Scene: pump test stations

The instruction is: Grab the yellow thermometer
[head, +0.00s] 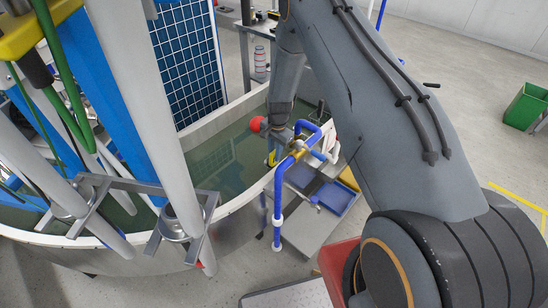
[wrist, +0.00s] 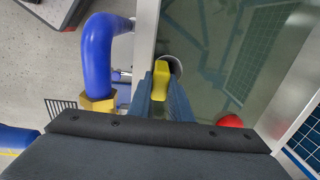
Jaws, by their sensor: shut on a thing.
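The yellow thermometer (wrist: 161,82) is between the two fingers of my gripper (wrist: 160,98) in the wrist view. My gripper is shut on it. Its upper part shows yellow, and its lower end is hidden by the fingers. A round grey holder or cup (wrist: 175,65) is right beside it at the tank's rim; I cannot tell whether the thermometer is still inside it. In the head view, a small patch of the yellow thermometer (head: 271,158) shows below my arm, by the tank's edge.
The water tank (head: 258,187) curves past my gripper, with a red ball (head: 256,124) at the water. A blue pipe with a brass valve (head: 297,146) stands close to my gripper. A grey cart with blue trays (head: 335,198) is beside it.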

